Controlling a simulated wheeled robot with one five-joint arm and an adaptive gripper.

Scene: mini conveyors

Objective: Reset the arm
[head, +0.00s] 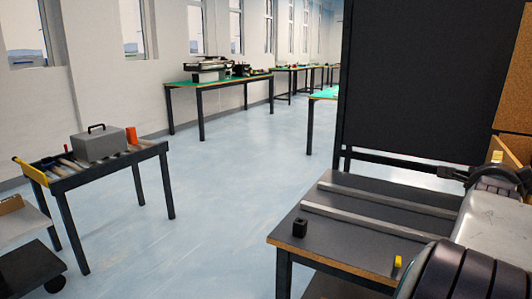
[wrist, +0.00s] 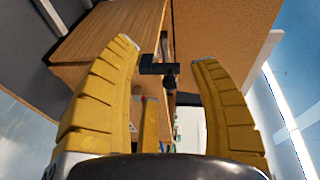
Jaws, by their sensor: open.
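My gripper (wrist: 165,53) shows in the wrist view with its yellow ridged fingers spread wide and nothing held between them. A shorter yellow piece stands low between the two outer fingers. A small dark bracket-like part (wrist: 158,68) shows beyond the gap, apart from the fingers as far as I can tell. In the head view my arm is at the lower right edge, over the right end of a dark-topped table (head: 345,254). The gripper itself is mostly hidden or cut off there.
Two grey rails (head: 365,228) and a small black block (head: 300,227) are on the table. A black panel (head: 415,80) stands behind it. A roller stand (head: 95,178) holding a grey case (head: 101,144) is at left. Blue floor between is clear.

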